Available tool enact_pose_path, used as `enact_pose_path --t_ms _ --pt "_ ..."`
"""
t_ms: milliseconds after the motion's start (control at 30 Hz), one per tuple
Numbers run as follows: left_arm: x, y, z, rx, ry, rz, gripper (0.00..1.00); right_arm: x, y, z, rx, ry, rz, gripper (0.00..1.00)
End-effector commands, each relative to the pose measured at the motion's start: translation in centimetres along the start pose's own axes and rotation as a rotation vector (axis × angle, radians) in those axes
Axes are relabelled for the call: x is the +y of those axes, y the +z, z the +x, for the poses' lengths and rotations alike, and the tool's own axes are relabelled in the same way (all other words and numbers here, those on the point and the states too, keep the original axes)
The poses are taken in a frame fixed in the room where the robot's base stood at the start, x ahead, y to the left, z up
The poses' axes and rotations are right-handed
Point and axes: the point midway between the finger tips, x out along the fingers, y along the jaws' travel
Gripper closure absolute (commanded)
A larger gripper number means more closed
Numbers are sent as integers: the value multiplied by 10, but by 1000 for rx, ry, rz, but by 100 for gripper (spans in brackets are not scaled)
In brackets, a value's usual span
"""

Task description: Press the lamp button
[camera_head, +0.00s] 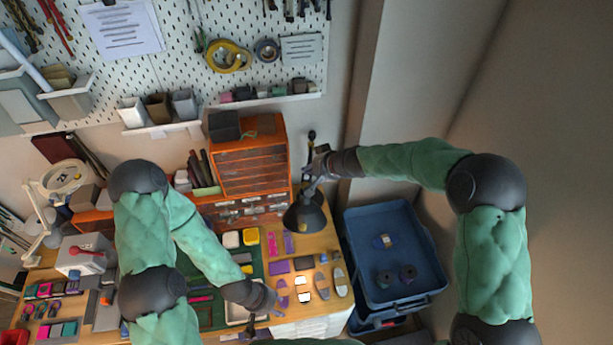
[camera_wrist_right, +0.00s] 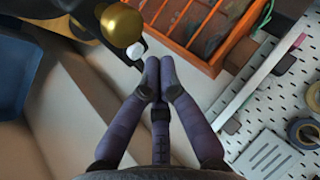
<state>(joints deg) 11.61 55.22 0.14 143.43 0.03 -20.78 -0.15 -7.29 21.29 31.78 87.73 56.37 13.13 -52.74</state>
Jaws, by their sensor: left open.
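A black desk lamp (camera_head: 305,213) stands at the right end of the wooden table, beside the orange drawer cabinet. In the right wrist view, a gold ball (camera_wrist_right: 122,25) and a small white round knob (camera_wrist_right: 136,49), which looks like the lamp button, sit on the dark lamp part. My right gripper (camera_head: 314,166) is above the lamp shade in the head view. Its fingertips (camera_wrist_right: 158,66) are together and empty, just beside the white knob; I cannot tell whether they touch it. My left gripper (camera_head: 268,306) is open low over the table, by a white tray (camera_head: 236,318).
The orange drawer cabinet (camera_head: 249,165) stands left of the lamp and also shows in the right wrist view (camera_wrist_right: 200,22). A blue bin (camera_head: 392,244) stands to the right. A pegboard (camera_head: 180,62) with tapes and papers is behind. Several small items lie on the table.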

Motion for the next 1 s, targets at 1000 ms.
enact_pose_path --t_ms 1000 --pt "-4 0 12 0 0 0 58 4 4 6 0 0 0 100"
